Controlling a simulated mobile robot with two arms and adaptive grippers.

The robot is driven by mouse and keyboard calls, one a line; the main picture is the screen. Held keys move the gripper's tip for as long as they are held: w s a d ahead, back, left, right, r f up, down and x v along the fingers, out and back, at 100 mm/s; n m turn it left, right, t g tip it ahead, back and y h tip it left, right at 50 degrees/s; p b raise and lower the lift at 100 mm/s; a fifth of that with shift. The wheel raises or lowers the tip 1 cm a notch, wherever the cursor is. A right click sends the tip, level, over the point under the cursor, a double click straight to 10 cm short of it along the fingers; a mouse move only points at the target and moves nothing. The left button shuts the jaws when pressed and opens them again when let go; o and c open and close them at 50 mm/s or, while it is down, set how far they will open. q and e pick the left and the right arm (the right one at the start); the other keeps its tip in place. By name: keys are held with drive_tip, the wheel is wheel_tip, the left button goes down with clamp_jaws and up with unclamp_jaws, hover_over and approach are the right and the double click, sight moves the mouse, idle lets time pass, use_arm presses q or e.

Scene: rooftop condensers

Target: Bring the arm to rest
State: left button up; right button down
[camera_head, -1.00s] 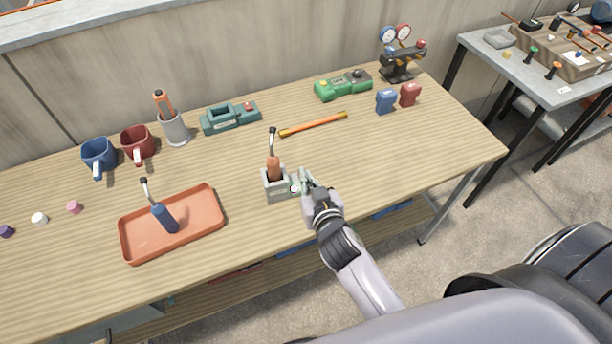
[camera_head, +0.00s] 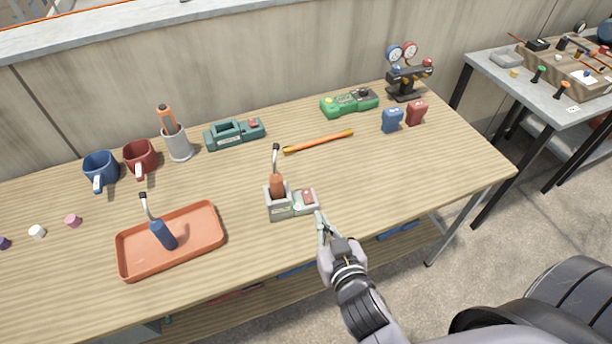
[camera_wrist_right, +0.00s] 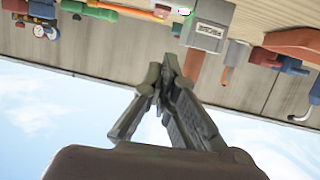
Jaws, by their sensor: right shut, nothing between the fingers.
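My right gripper (camera_head: 320,222) is shut and empty. It is at the front edge of the wooden table, just in front of a grey holder (camera_head: 281,207), and apart from it. In the right wrist view the gripper (camera_wrist_right: 160,82) shows its fingers together with nothing between them. A brown-handled tool (camera_head: 277,186) with a bent dark tip stands upright in the grey holder. My left gripper is not in view.
An orange tray (camera_head: 200,252) holds a blue-handled tool (camera_head: 163,234). Mugs (camera_head: 101,170), a teal device (camera_head: 235,133), a green device (camera_head: 349,103), an orange-yellow rod (camera_head: 318,142) and gauges (camera_head: 405,85) stand further back. The tabletop right of the holder is clear.

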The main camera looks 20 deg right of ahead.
drive_tip(key=s+d+f+n+g+y, duration=0.1)
drive_tip(key=s+f+g, duration=0.2)
drive_tip(key=s+g, duration=0.35)
drive_tip(key=s+d+f+n+g, duration=0.2)
drive_tip(key=s+f+g, duration=0.25)
drive_tip(key=s, duration=0.35)
wheel_tip(320, 180, down, 24)
drive_tip(key=s+g, duration=0.1)
drive_tip(key=s, duration=0.1)
drive_tip(key=s+d+f+g, duration=0.1)
drive_tip(key=s+d+f, duration=0.1)
drive_tip(key=s+f, duration=1.4)
drive_tip(key=shift+s+d+f+g, duration=0.25)
drive_tip(key=shift+d+f+g, duration=0.05)
drive_tip(key=shift+d+f, duration=0.1)
